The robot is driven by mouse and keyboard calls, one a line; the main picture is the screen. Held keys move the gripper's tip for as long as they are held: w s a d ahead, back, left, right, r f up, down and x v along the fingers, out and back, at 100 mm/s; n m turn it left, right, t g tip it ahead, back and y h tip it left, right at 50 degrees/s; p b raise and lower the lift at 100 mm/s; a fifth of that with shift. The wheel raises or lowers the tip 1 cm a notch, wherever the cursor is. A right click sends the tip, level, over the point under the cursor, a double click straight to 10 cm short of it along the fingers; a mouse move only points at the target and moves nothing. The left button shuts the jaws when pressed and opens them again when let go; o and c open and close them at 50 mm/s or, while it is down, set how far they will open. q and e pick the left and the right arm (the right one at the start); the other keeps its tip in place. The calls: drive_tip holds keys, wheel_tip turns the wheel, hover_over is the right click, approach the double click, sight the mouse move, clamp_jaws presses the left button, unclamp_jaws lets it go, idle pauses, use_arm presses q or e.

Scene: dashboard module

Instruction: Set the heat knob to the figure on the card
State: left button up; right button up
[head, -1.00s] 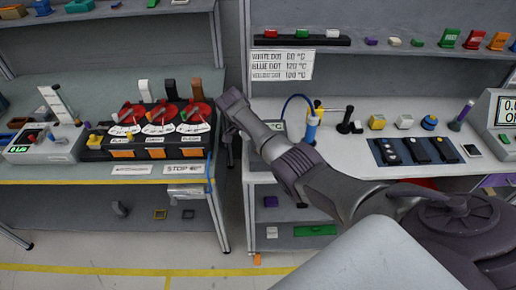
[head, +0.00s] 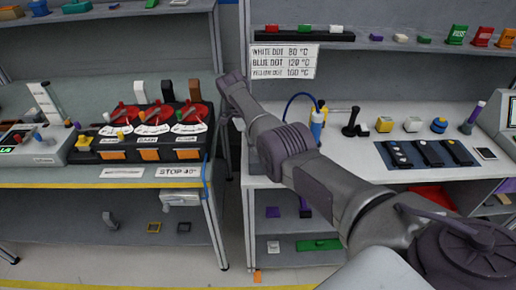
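I cannot make out a heat knob for certain. A blue cable (head: 296,98) and a blue tool (head: 318,126) stand behind my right arm, which covers the left end of the right bench. My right arm comes in from the right and ends in a bent link near the gap between benches. Its fingers are hidden, and my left gripper is out of view.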

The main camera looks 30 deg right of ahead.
idle(0.4)
drive_tip(key=o, duration=1.2)
drive_tip(key=shift+c, duration=0.2)
